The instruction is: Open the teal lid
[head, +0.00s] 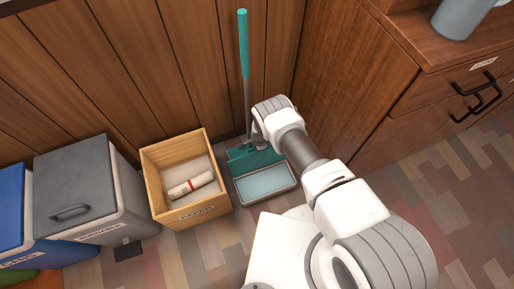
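A teal panel (254,156), the only lid-like teal part in view, stands tilted at the back of a shallow, light-blue-floored tray (265,184). A grey pole with a teal grip (243,45) rises beside it against the wall. My gripper (259,138) reaches down just above and behind the panel, close to the foot of the pole. The fingers are small and partly hidden by the wrist, so their opening and any contact with the panel or pole are unclear.
A wooden box (190,218) holding a white roll (191,186) stands just left of the tray. Further left are a grey-lidded bin (78,180) and a blue-lidded bin (12,208). A wooden cabinet (345,90) stands close on the right, with a wood-panelled wall behind.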

